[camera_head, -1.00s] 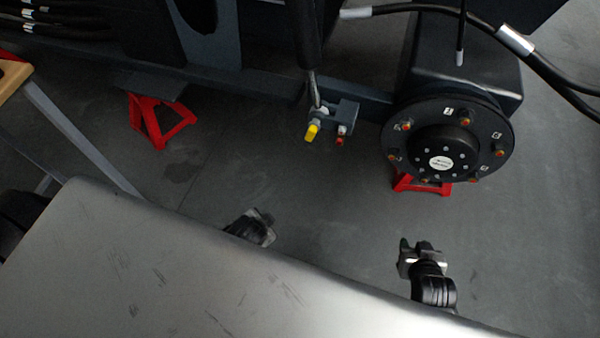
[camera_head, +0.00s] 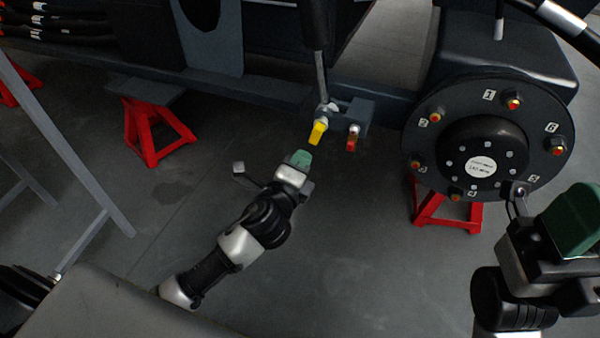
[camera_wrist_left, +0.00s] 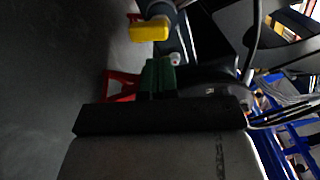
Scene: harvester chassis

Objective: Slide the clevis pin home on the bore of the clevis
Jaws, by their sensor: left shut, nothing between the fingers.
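The clevis pin with a yellow handle (camera_head: 317,131) is at the dark clevis (camera_head: 355,110) under the cylinder rod, with the handle hanging down and left. How deep the pin sits in the bore cannot be told. My left gripper (camera_head: 300,158) is shut and empty, its green fingertips just below and left of the yellow handle and apparently apart from it. In the left wrist view, the green fingers (camera_wrist_left: 158,77) lie together and the yellow handle (camera_wrist_left: 150,30) is beyond them. My right gripper (camera_head: 575,218) is at the right edge; its finger gap does not show.
A red-tipped fitting (camera_head: 352,141) hangs beside the yellow handle on the right. The round wheel hub (camera_head: 485,150) stands right of the clevis, close to my right gripper. Red stands (camera_head: 150,132) support the chassis. The floor below the clevis is open.

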